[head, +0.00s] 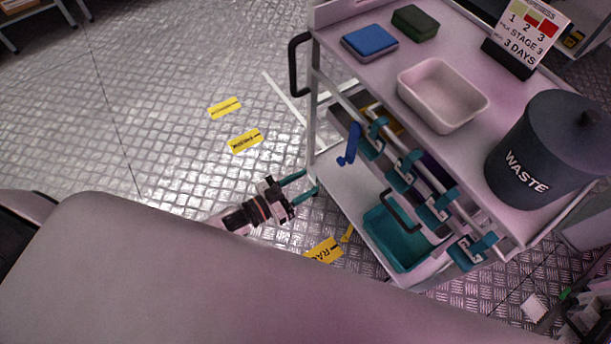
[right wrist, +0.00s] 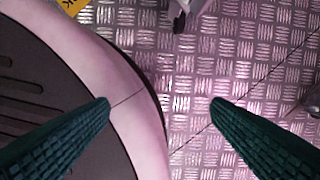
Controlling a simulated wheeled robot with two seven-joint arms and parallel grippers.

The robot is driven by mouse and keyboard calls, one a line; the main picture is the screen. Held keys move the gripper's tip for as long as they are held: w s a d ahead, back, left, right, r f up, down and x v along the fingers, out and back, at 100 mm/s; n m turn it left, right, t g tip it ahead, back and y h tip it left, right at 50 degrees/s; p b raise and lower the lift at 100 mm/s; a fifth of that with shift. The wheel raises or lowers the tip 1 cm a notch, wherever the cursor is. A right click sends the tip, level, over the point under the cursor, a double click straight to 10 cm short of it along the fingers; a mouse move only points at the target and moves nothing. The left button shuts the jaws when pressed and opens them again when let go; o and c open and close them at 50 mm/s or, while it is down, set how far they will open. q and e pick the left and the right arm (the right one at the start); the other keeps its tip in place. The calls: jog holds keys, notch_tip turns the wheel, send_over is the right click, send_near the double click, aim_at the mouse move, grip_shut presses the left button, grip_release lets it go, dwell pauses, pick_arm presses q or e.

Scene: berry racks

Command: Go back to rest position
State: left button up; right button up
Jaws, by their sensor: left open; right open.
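My left gripper (head: 307,186) shows in the head view, low beside the left end of the cart. Its two teal fingers are apart with nothing between them. The fingertips are close to the cart's left post; I cannot tell whether they touch it. In the right wrist view, my right gripper (right wrist: 160,105) has its two dark teal fingers wide apart, with only floor and part of my own base behind them. My right gripper is not in the head view.
The cart (head: 480,60) carries a white tray (head: 443,95), a blue sponge (head: 369,42), a green sponge (head: 415,22), a waste bin (head: 548,150) and a stage sign (head: 527,35). A teal bin (head: 395,240) sits on its lower shelf. The floor (head: 170,120) at left is clear.

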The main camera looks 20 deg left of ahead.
pick_arm(q)
jog(key=s+a+f+n+g+y+p, duration=0.2)
jog(key=s+a+f+y+p, duration=0.25)
jog(key=f, duration=0.25)
jog(key=s+a+f+n+g+y+p, duration=0.1)
jog(key=s+a+f+g+y+p, duration=0.3)
jog(key=f, duration=0.3)
jog(key=s+f+n+g+y+p, duration=0.1)
jog(key=s+f+g+p, duration=0.1)
jog(key=s, duration=1.1)
jog(key=s+f+n+g+y+p, duration=0.1)
jog(key=s+f+g, duration=0.3)
jog(key=s, duration=0.8)
jog(key=shift+s+a+f+g+p, duration=0.3)
jog(key=shift+s+a+g+p, duration=0.1)
jog(key=shift+g+p, duration=0.2)
pick_arm(e)
jog(key=s+d+r, duration=0.1)
jog(key=s+r, duration=0.6)
jog(key=s, duration=0.1)
jog(key=shift+s+d+r+g, duration=0.2)
jog(key=shift+d+r+g, duration=0.1)
jog(key=shift+d+r, duration=0.05)
pick_arm(q)
jog(key=shift+w+y, duration=0.1)
jog(key=shift+y, duration=0.15)
jog(key=shift+c, duration=0.6)
pick_arm(e)
jog(key=shift+c, duration=0.5)
